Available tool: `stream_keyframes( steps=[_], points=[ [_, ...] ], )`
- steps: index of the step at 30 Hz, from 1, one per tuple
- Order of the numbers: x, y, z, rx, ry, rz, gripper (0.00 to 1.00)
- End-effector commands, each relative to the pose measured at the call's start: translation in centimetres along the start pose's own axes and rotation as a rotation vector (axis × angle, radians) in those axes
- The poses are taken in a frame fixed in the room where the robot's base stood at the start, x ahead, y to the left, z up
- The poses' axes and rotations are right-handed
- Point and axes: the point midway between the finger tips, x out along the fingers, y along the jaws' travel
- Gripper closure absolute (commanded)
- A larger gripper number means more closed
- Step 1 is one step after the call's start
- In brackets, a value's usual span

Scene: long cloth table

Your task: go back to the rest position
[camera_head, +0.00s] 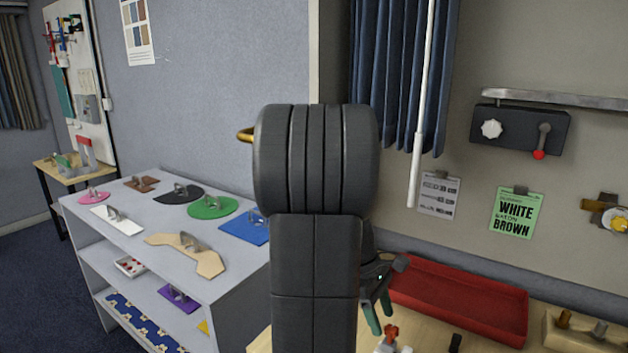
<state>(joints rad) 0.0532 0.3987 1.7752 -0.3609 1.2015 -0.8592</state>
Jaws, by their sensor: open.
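My gripper (380,314) shows low in the middle of the view, partly hidden behind my own dark arm, which fills the centre. Its two greenish fingers point down and stand apart, with nothing seen between them. They are above the near part of a light wooden table top (420,325). Just below the fingertips is a small red and white object (391,335), cut off by the lower edge; I cannot tell whether the fingers touch it.
A red tray (465,300) lies right of the gripper. A wooden block with pegs (580,332) is at the lower right. A grey shelf unit (130,235) with several flat coloured shapes stands at left. A wall box with a red-knobbed lever (520,128) hangs at upper right.

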Motion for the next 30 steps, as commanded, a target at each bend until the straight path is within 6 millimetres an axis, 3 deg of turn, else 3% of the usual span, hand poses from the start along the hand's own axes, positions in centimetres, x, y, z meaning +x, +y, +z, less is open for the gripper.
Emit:
stream_keyframes(
  steps=[6, 12, 30],
  points=[
    [4.2, -0.1, 0.0, 0.001, -0.002, -0.004, 0.52],
    [6.3, 0.0, 0.0, 0.0, -0.001, -0.002, 0.52],
    [5.8, 0.0, 0.1, 0.002, 0.001, 0.002, 0.52]
  ],
)
